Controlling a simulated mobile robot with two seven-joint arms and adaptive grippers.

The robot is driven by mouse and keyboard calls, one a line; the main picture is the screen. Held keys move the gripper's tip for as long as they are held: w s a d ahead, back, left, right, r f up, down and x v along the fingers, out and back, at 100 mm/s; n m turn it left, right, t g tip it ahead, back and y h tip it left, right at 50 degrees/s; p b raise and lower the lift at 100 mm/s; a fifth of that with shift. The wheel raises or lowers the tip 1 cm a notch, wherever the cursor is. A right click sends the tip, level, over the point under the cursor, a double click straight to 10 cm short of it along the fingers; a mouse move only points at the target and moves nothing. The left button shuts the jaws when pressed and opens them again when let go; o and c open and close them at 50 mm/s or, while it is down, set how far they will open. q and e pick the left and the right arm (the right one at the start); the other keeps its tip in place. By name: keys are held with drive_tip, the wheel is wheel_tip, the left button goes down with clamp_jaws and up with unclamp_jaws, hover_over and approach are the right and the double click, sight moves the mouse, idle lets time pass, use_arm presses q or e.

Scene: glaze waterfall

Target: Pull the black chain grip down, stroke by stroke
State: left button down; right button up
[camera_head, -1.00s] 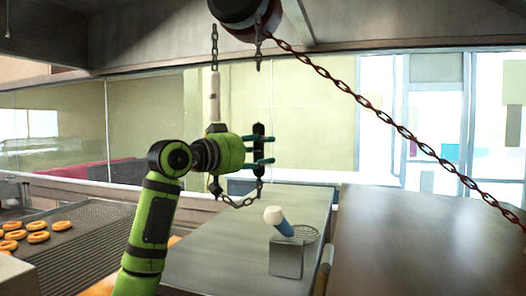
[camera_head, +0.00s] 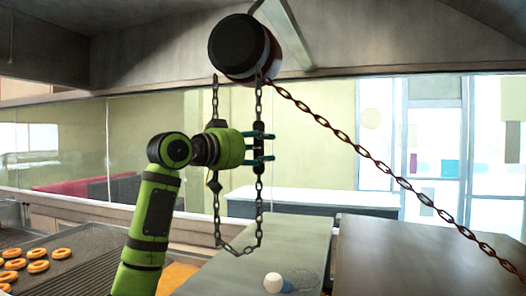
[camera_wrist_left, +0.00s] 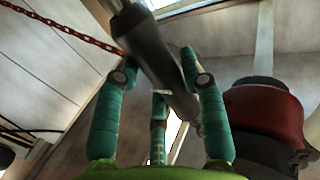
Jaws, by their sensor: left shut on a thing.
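The black chain grip (camera_head: 258,147) hangs upright on the right strand of a dark chain loop (camera_head: 240,250) below a round dark hoist drum (camera_head: 240,47). My left gripper (camera_head: 264,146) is shut on the grip, its teal fingers across it from the left. In the left wrist view the grip (camera_wrist_left: 152,52) runs slantwise between the teal fingers (camera_wrist_left: 165,85), and the dark red drum (camera_wrist_left: 268,112) is at the right. The left strand (camera_head: 215,95) passes behind my gripper, which hides part of it. My right gripper is not in view.
A rusty chain (camera_head: 375,160) slants from the drum to the lower right. A grey counter (camera_head: 260,262) holds a white-and-blue object (camera_head: 275,283) at the bottom edge. Orange rings (camera_head: 38,267) lie on a rack at the lower left. The air around the grip is mostly clear.

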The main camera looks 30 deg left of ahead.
use_arm(q)
drive_tip(key=shift+a+f+b, duration=0.15)
drive_tip(key=shift+f+b, duration=1.1)
drive_tip(key=shift+f, duration=0.3)
drive_tip(key=shift+a+f+b, duration=0.1)
drive_tip(key=shift+f+b, duration=1.15)
drive_tip(key=shift+f, duration=0.3)
wheel_tip(320, 180, down, 11)
drive_tip(key=b, duration=0.8)
wheel_tip(320, 180, up, 15)
drive_tip(key=p, duration=1.3)
drive_tip(key=shift+f+p, duration=0.1)
drive_tip(key=shift+p, duration=0.2)
drive_tip(key=shift+r, duration=0.35)
drive_tip(key=shift+r+b, duration=0.3)
drive_tip(key=shift+r, duration=0.5)
drive_tip(key=shift+f, duration=0.1)
